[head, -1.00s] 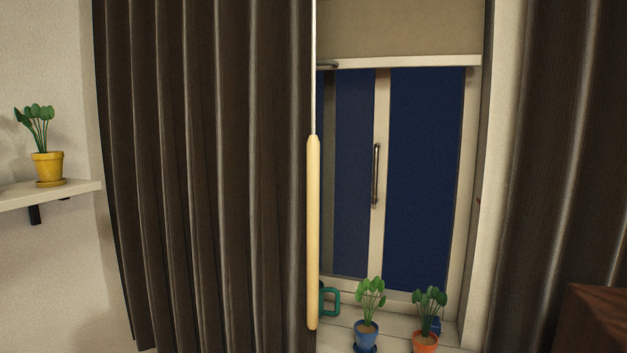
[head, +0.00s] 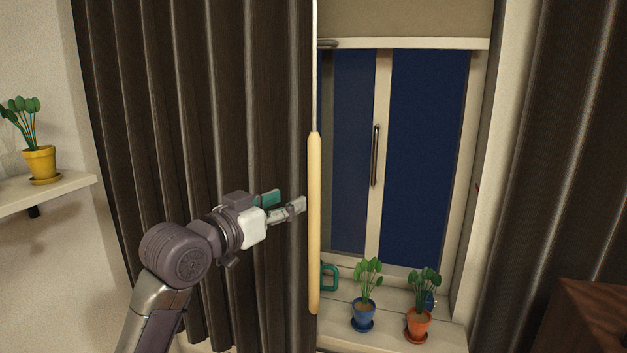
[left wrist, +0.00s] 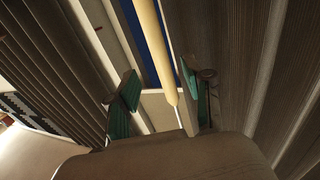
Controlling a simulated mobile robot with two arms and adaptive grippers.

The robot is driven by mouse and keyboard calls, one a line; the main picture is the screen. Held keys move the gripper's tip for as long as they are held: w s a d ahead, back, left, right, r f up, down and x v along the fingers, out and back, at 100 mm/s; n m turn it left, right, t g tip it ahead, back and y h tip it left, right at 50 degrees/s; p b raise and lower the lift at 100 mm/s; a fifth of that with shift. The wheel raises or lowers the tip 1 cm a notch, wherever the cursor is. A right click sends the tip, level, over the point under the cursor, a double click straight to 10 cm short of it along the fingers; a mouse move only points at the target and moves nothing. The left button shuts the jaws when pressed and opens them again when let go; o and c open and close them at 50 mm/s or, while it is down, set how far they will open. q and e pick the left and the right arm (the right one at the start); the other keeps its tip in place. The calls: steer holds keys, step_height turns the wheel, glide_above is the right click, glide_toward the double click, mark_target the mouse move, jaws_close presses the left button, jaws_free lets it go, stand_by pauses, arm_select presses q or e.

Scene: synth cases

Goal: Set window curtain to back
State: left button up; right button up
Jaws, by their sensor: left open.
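The dark brown window curtain (head: 200,130) hangs in folds over the left part of the window. A pale wooden wand (head: 314,225) hangs on a thin rod along its right edge. My left gripper (head: 287,201) is open just left of the wand in the head view. In the left wrist view the wand (left wrist: 157,55) shows between and beyond the two green-padded fingers of my left gripper (left wrist: 160,92), with nothing held. A second dark curtain (head: 550,150) hangs at the right. My right gripper is not in view.
A blue potted plant (head: 363,312) and an orange potted plant (head: 418,322) stand on the white sill, with a teal mug (head: 329,277) partly behind the wand. A shelf (head: 50,193) with a yellow pot (head: 40,163) is at left. Brown furniture (head: 590,315) stands lower right.

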mark_target(310, 188)
arm_select(q)
steer(key=p+x, duration=0.3)
steer(key=x, duration=0.5)
steer(key=shift+d+r, duration=0.15)
steer(key=shift+r, duration=0.05)
steer(key=shift+w+d+f, duration=0.15)
steer(key=shift+w+d, duration=0.25)
steer(key=shift+w, duration=0.1)
steer(key=shift+c, duration=0.5)
jaws_close()
